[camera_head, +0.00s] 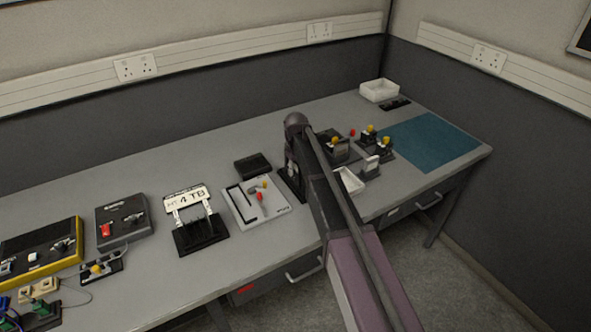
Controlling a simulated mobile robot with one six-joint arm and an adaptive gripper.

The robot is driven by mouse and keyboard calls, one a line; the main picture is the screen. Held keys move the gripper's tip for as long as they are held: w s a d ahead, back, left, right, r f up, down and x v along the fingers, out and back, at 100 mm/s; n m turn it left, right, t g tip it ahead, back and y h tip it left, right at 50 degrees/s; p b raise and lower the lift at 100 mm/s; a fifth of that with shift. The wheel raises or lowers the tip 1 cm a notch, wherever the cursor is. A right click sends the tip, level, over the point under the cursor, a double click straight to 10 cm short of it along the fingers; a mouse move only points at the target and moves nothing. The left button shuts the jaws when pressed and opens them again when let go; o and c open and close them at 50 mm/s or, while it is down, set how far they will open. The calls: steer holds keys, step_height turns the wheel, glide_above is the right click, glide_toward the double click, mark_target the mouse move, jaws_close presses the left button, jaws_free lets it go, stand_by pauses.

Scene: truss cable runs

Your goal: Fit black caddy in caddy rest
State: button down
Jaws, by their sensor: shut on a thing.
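My gripper (291,172) is small and dark in the head view, pointing down at the middle of the bench, partly hidden by my own arm. It is shut on a dark piece (290,188) low at the bench surface, which looks like the black caddy; its outline merges with the gripper. I cannot tell whether it touches the bench. I cannot make out the caddy rest for certain. A low black box (253,166) lies just left of my gripper, apart from it.
A white board with red and yellow pieces (273,207) lies left of my gripper. A black stand with a "4 TB" sign (200,233) is farther left. Yellow-knobbed fixtures (386,146) stand right of my arm. A blue mat (433,141) is clear; a white bin (379,90) stands behind.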

steer(key=shift+a+f+b, duration=0.1)
steer(key=shift+f+b, duration=0.25)
stand_by(0.5)
steer(key=shift+c, duration=1.3)
jaws_free()
steer(key=shift+o, duration=1.3)
steer(key=shift+r, duration=0.2)
steer(key=shift+r+p, duration=3.6)
steer(key=shift+p, duration=0.2)
